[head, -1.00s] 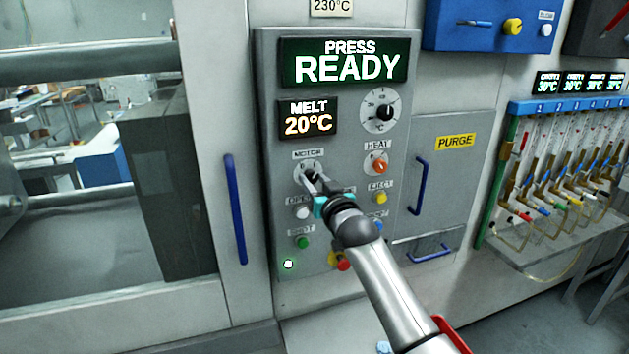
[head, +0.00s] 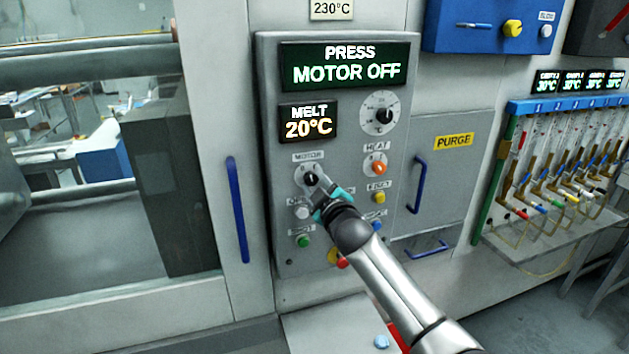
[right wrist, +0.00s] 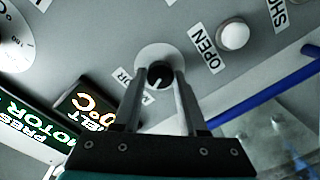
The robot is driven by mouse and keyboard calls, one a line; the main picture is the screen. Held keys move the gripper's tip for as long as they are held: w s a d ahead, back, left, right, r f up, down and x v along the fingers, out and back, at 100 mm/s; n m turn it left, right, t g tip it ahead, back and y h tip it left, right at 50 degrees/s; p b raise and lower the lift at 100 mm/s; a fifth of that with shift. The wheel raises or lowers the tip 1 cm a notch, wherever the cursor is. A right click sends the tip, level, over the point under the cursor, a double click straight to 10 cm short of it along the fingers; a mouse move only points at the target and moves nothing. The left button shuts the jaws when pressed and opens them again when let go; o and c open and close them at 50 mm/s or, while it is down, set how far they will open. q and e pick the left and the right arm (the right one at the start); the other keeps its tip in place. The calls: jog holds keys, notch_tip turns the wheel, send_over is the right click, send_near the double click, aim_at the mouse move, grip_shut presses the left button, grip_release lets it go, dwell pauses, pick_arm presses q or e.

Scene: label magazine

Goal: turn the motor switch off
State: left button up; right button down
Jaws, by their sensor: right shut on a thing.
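The motor switch (head: 310,177) is a black knob on a pale round plate, under the MOTOR label (head: 308,156) on the grey panel. My right gripper (head: 316,181) is shut on this knob, reaching in from the lower right. In the right wrist view the two fingers stand on either side of the knob (right wrist: 159,75), and its white pointer line shows. The press display (head: 346,66) reads "PRESS MOTOR OFF". My left gripper is in neither view.
The orange heat knob (head: 376,166) and the white open button (head: 302,212) sit close to the switch. More buttons are below, partly behind my right arm. A blue door handle (head: 237,209) stands left of the panel.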

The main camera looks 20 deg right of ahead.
jog(key=shift+n, duration=1.6)
jog(key=shift+c, duration=2.2)
grip_release()
jog(key=s, duration=1.5)
jog(key=shift+d+r, duration=0.2)
jog(key=shift+d, duration=0.1)
jog(key=shift+s, duration=0.1)
